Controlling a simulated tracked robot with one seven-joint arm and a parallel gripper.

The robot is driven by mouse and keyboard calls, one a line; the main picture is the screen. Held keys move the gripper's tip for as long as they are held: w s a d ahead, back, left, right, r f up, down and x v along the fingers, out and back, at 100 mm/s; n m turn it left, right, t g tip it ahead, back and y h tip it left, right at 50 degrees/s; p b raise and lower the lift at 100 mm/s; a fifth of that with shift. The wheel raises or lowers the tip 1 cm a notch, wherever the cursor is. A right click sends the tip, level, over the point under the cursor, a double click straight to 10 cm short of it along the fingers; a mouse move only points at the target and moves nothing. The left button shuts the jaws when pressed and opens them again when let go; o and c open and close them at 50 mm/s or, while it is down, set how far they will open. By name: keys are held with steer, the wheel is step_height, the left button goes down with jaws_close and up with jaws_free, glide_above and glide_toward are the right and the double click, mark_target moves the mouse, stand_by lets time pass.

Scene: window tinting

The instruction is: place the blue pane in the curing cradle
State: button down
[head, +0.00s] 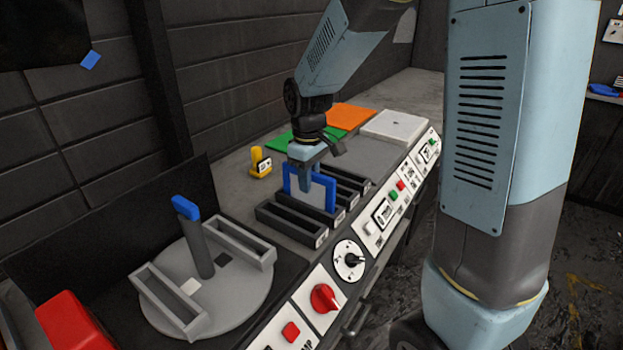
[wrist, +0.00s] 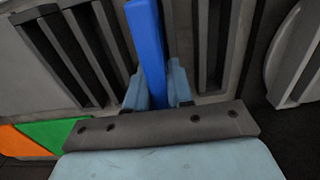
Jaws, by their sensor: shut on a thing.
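The blue pane (head: 325,190) has a blue frame and a pale face and stands upright among a row of dark slotted holders (head: 292,224). My gripper (head: 306,168) is shut on its upper edge from above. In the wrist view the pane (wrist: 147,45) shows edge-on as a blue strip between my two fingers (wrist: 158,92). Holders lie on both sides of it there. I cannot tell whether its lower edge is inside a slot or just above one. No readable label shows which holder is the curing cradle.
A round grey turntable (head: 245,291) with two open trays and a blue-topped post stands at the front left. A yellow labelled piece (head: 260,163) is behind the holders. Green (head: 312,143) and orange (head: 351,116) squares and a white plate (head: 394,128) lie beyond. Controls line the front edge.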

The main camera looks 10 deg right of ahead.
steer(key=c, duration=1)
jaws_free()
steer(key=shift+f, duration=0.1)
step_height(320, 180, up, 12)
steer(key=shift+r, duration=0.2)
steer(key=s+d+r+m+t, duration=0.2)
steer(key=s+d+m, duration=0.2)
steer(key=s, duration=0.6)
steer(key=s+d+r+m+t, duration=0.3)
steer(key=s+d+m, duration=0.2)
steer(key=s+d, duration=0.3)
steer(key=shift+s+d+t, duration=0.3)
steer(key=shift+s, duration=0.55)
